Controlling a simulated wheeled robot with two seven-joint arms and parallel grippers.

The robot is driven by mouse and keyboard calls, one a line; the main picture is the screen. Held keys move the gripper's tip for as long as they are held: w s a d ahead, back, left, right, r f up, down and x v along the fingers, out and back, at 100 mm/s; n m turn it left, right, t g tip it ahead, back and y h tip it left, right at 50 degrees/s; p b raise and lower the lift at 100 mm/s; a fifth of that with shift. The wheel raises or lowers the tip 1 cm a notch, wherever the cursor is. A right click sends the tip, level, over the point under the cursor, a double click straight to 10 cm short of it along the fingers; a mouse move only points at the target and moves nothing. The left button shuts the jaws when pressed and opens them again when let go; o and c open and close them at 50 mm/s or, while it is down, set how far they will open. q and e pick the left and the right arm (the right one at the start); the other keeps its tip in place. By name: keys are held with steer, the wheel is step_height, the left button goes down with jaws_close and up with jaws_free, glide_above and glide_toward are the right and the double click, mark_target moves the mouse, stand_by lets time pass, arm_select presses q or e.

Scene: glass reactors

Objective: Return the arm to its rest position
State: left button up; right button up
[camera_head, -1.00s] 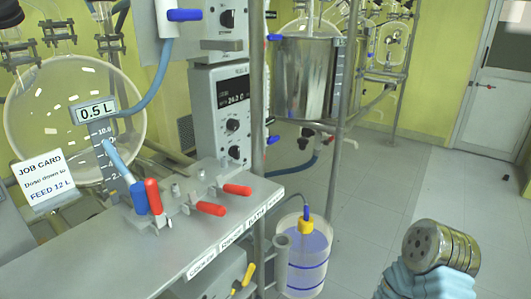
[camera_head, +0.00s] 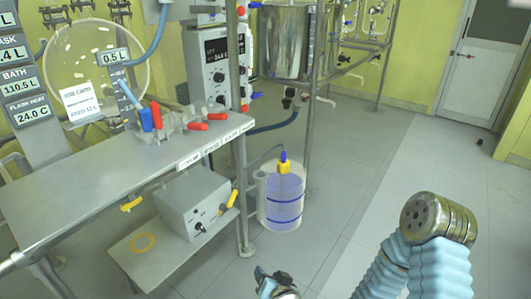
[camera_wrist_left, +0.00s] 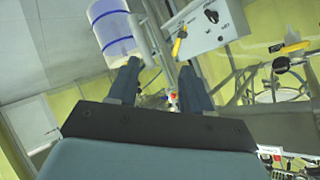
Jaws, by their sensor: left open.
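My left gripper (camera_head: 273,277) shows small at the bottom edge of the head view, over the floor and in front of the translucent canister (camera_head: 281,198). It is apart from the bench. In the left wrist view its two fingers (camera_wrist_left: 158,78) stand apart with nothing held between them. The canister, with blue bands, shows beyond them in the wrist view (camera_wrist_left: 112,32). My right arm, in a light blue ribbed sleeve with a metal joint, shows at lower right in the head view. Its gripper is out of sight.
A steel bench (camera_head: 120,176) carries red- and blue-handled valves (camera_head: 170,122). A grey control box (camera_head: 193,203) stands on a low shelf (camera_head: 165,255) below. A steel vessel (camera_head: 290,42) hangs on a frame at the back. The floor (camera_head: 340,190) right of the canister is clear.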

arm_select(q)
steer(key=s+a+f+n+g+h, duration=0.1)
steer(key=s+a+f+g, duration=0.3)
steer(key=a+f, duration=0.25)
steer(key=s+a+f+n+g, duration=0.1)
steer(key=s+a+f+g, duration=0.2)
steer(key=a+f, duration=0.35)
steer(key=s+d+f+n+g+h, duration=0.1)
steer(key=s+f+n+g+h, duration=0.1)
steer(key=s+h, duration=0.5)
steer(key=shift+s+d+f+n+g, duration=0.3)
steer(key=shift+s+n+g, duration=0.2)
steer(key=shift+s+g, duration=0.4)
stand_by(0.4)
